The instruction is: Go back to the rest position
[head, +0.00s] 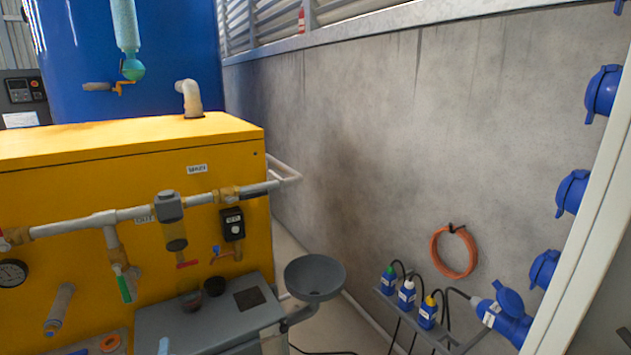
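Neither of my grippers and neither arm shows in the head view. A yellow cabinet (120,148) with pipes and valves fills the left side. A grey round bowl (314,276) stands on a bracket just right of the shelf.
A blue tank (150,50) stands behind the cabinet. On the right, a low rack (390,302) holds several blue bottles below an orange hose coil (453,252). Blue sockets (571,192) line a pale post. A cable lies on the floor near the bowl.

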